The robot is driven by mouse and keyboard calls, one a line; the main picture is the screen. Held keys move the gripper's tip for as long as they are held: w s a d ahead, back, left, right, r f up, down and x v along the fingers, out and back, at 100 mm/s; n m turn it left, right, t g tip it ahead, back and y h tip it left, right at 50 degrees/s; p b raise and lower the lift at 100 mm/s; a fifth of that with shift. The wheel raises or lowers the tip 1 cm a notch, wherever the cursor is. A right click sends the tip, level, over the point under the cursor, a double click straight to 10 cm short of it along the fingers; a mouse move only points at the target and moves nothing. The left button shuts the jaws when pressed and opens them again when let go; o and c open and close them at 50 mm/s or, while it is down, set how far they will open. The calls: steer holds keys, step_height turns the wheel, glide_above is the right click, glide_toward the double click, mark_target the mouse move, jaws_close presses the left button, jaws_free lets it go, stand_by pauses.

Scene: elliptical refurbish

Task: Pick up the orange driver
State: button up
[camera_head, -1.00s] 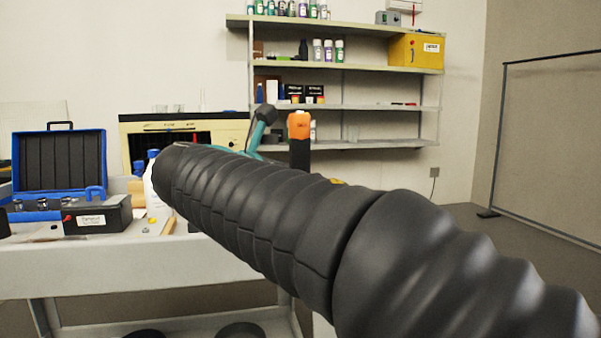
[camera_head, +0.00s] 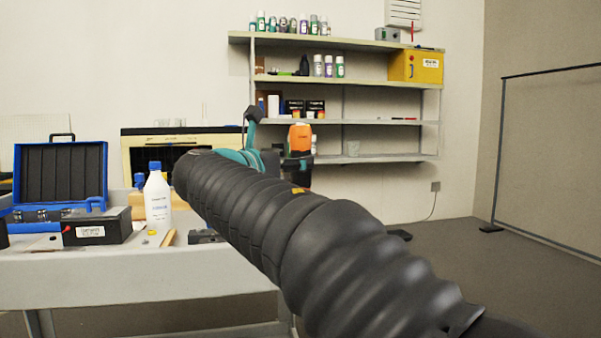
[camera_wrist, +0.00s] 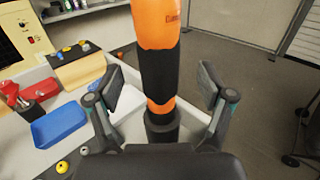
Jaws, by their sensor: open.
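The orange driver (camera_wrist: 158,25) stands upright in the wrist view, orange at the top with a black band in the middle and a black lower end. In the head view its orange top (camera_head: 300,138) shows beyond my arm, in front of the shelves; its lower part is mostly hidden. My gripper (camera_wrist: 163,88) is open, with one finger on each side of the driver. Gaps show between the pads and the driver, so it is not clamped. In the head view one finger of my gripper (camera_head: 253,116) sticks up left of the driver.
A white cart (camera_head: 120,275) holds a blue case (camera_head: 60,170), a black box (camera_head: 97,226) and a white bottle (camera_head: 158,203). The wrist view shows a blue tray (camera_wrist: 58,125) left of my gripper. Shelves (camera_head: 350,83) stand behind; open floor (camera_head: 480,270) lies right.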

steer(key=x, duration=0.5)
steer(key=shift+a, duration=0.1)
steer(key=shift+r, duration=0.1)
jaws_close()
steer(key=shift+r+p, duration=1.9)
steer(key=shift+r, duration=3.1)
